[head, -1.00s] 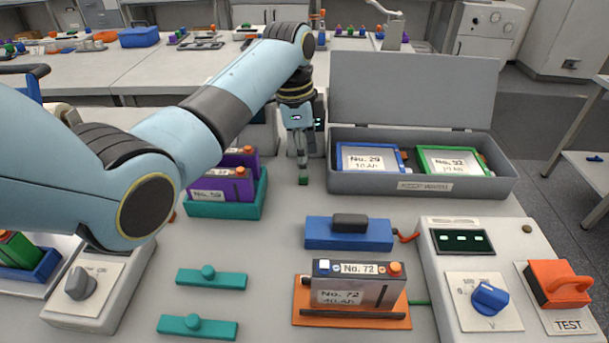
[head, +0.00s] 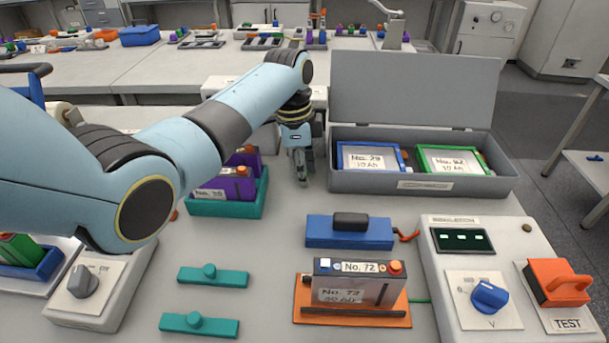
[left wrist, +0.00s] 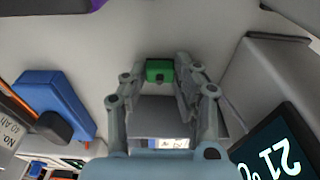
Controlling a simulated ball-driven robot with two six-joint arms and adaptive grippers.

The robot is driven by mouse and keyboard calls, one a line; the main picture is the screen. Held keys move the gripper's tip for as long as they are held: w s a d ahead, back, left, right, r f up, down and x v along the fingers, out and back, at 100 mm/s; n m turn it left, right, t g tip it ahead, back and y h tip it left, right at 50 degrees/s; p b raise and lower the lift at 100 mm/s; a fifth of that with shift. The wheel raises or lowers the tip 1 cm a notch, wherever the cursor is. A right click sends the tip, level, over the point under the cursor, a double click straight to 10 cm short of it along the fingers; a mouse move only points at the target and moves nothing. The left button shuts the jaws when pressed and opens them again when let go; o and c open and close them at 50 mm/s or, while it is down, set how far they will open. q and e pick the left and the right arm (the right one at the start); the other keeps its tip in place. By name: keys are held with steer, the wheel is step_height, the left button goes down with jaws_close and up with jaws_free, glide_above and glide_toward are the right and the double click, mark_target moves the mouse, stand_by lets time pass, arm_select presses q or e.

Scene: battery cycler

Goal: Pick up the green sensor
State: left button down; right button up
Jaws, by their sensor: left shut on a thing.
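The green sensor (left wrist: 160,71) is a small green block with a dark spot on its face. In the left wrist view it sits between the two fingertips of my left gripper (left wrist: 162,76), which is shut on it. In the head view my left gripper (head: 301,178) points down at the bench, just left of the grey open case. The sensor is hidden there behind the fingers. I cannot tell whether it touches the bench. My right gripper is in neither view.
The grey case (head: 350,183) with an open lid stands close to the right of the gripper. A teal tray (head: 225,210) with purple batteries is on the left. A blue block (head: 340,235) and an orange battery holder (head: 350,316) are in front. Bare bench lies between.

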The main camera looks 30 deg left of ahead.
arm_select(q)
steer(key=shift+r, duration=0.1)
steer(key=r, duration=0.4)
steer(key=shift+d+r, duration=0.15)
steer(key=shift+d, duration=0.2)
steer(key=s+d+r, duration=0.2)
steer(key=d+r, duration=0.4)
steer(key=d, duration=0.4)
steer(key=shift+s+d+r+b, duration=0.25)
steer(key=shift+d+b, duration=0.05)
steer(key=shift+b, duration=0.1)
